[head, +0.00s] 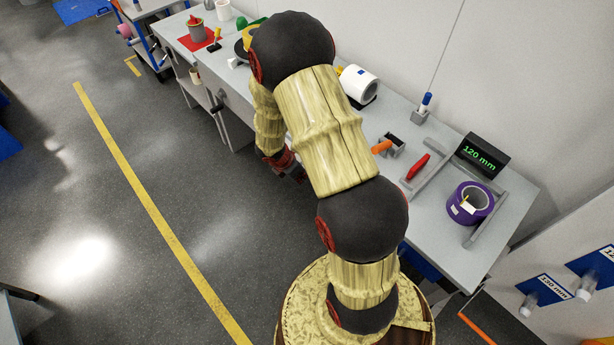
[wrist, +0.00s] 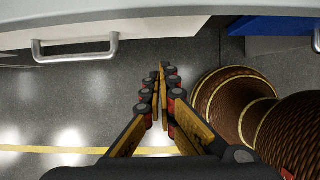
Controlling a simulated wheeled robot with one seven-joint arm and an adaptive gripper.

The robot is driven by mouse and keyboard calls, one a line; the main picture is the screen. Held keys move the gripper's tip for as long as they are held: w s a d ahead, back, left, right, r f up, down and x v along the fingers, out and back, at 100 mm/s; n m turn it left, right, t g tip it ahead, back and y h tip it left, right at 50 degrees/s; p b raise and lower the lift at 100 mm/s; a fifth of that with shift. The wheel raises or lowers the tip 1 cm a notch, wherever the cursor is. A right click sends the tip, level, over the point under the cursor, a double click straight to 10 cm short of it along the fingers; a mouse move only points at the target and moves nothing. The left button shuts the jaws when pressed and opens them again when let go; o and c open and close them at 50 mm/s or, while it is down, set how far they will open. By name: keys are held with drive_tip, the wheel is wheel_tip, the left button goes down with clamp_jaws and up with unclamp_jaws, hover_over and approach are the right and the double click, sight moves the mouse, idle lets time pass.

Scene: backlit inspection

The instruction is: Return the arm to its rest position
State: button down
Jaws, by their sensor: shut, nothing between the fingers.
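My arm rises from my base in the head view, bends at a dark elbow and hangs down on the left, beside the bench's front edge. My gripper (head: 286,165) is partly hidden behind my arm link in that view, over the floor side of the bench. In the wrist view my gripper (wrist: 163,72) is shut, with its fingers together and nothing between them. It points over bare grey floor, and my patterned base shows to the right.
The bench (head: 432,135) carries a purple roll (head: 470,203), a display (head: 482,155), a red-handled tool (head: 417,167) and a white cylinder (head: 358,83). A drawer handle (wrist: 75,50) is close to my gripper. The floor (head: 120,200) on the left is clear around a yellow line.

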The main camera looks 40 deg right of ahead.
drive_tip(key=p+v, duration=0.2)
drive_tip(key=v, duration=0.4)
drive_tip(key=shift+s+a, duration=0.1)
drive_tip(key=shift+a, duration=0.05)
drive_tip(key=s+a+r+m+g, duration=0.25)
drive_tip(key=s+r+m, duration=0.35)
drive_tip(key=s+m, duration=0.3)
drive_tip(key=s+a+r+m+t+y, duration=0.1)
drive_tip(key=a+r, duration=0.4)
drive_tip(key=r, duration=0.5)
drive_tip(key=s+a+r+m+t+y, duration=0.2)
drive_tip(key=s+a+r+m+t, duration=0.1)
drive_tip(key=r, duration=0.7)
drive_tip(key=s+a+r+m+t+y, duration=0.1)
drive_tip(key=a+r+m+t, duration=0.3)
drive_tip(key=a+r, duration=0.5)
drive_tip(key=shift+s+r+m, duration=0.45)
drive_tip(key=shift+s+m, duration=0.05)
drive_tip(key=shift+s, duration=0.15)
